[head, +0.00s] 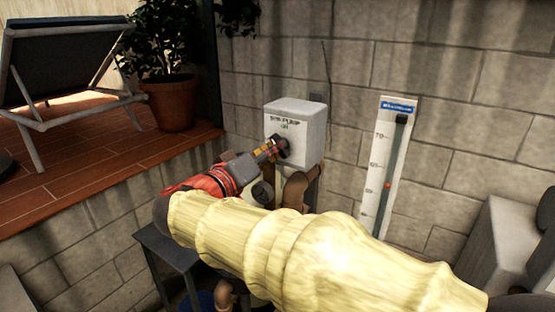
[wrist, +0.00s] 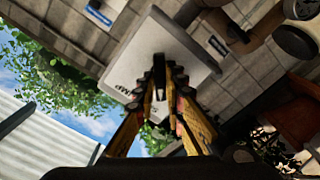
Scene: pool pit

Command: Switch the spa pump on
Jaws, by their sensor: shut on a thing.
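The spa pump switch box (head: 297,112) is light grey and fixed to the block wall in the head view. Its front reads "SPA PUMP" with a short word below that looks like "ON". A dark switch handle (head: 282,147) is on its front. My gripper (head: 272,149) reaches it from the lower left, its fingertips at the handle. In the wrist view the box (wrist: 190,62) is tilted and fills the upper middle. My gripper (wrist: 165,82) is shut there on the dark switch handle (wrist: 158,72), between the fingertips. The handle's exact angle is partly hidden by the fingers.
A wall thermometer (head: 396,165) hangs right of the box. Brown pipes (head: 297,190) run below it. A dark stand (head: 168,250) is at lower left. A potted plant (head: 171,103) and a lounger (head: 65,60) stand on the raised tiled deck. Grey equipment (head: 497,245) is at right.

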